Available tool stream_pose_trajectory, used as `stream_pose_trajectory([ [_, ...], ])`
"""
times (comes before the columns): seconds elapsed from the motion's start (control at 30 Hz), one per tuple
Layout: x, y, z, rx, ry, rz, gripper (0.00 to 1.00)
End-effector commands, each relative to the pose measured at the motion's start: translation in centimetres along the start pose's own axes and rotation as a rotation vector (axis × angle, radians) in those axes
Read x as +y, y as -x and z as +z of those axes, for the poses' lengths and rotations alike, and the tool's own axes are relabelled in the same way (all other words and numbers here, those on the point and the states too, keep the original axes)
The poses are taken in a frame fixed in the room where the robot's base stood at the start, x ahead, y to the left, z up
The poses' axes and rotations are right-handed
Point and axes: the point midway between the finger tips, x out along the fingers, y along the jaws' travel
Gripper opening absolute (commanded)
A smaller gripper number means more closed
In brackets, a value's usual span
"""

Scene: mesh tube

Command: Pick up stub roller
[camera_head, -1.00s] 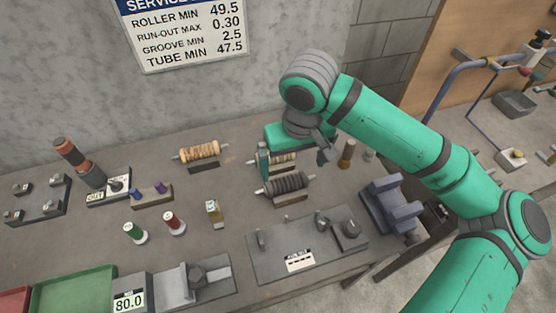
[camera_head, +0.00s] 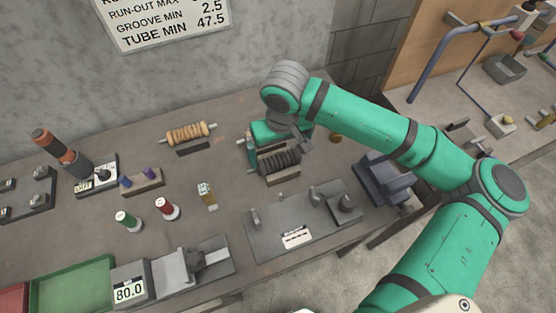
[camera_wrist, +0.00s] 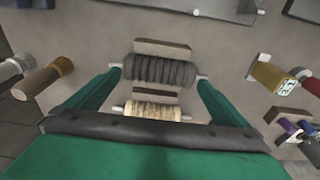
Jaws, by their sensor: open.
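Three rollers lie on stands on the bench; none is labelled, so I cannot tell by name which is the stub roller. A dark ribbed roller (camera_head: 280,163) with pale shaft ends lies below my gripper (camera_head: 278,150). In the wrist view, this dark roller (camera_wrist: 160,72) lies crosswise between my open fingertips (camera_wrist: 159,76), with its shaft ends close to them. I see no grip on it. A shorter cream roller (camera_wrist: 155,111) lies nearer the palm, also between the fingers; my gripper hides it in the head view. A tan roller (camera_head: 187,134) lies farther left.
A grey fixture plate (camera_head: 300,225) with posts lies in front of the dark roller. A blue-grey cradle (camera_head: 385,180) stands right. A brown upright cylinder (camera_wrist: 50,76) stands near the left finger in the wrist view.

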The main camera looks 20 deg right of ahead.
Motion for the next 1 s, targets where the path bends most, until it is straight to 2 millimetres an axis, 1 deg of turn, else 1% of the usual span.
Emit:
stream_pose_trajectory([
  [0.03,0.1,-0.6,0.0,-0.002,-0.002,0.0,1.0],
  [0.13,0.1,-1.4,0.0,-0.001,-0.002,-0.001,1.0],
  [0.4,0.2,-1.7,0.1,0.0,-0.004,0.0,1.0],
  [0.43,0.2,-1.7,0.1,0.0,-0.004,0.0,0.95],
  [0.47,0.2,-1.7,0.1,0.0,-0.004,0.0,0.88],
  [0.5,0.1,-1.7,0.0,0.0,-0.003,0.0,0.79],
  [0.57,0.1,-1.7,0.0,-0.001,-0.002,0.0,0.64],
  [0.6,0.1,-1.7,0.0,-0.001,-0.002,0.0,0.61],
  [0.87,0.0,-1.6,0.0,-0.001,0.0,0.0,0.61],
  [1.0,0.0,-1.0,-0.1,-0.001,0.0,-0.001,0.61],
])
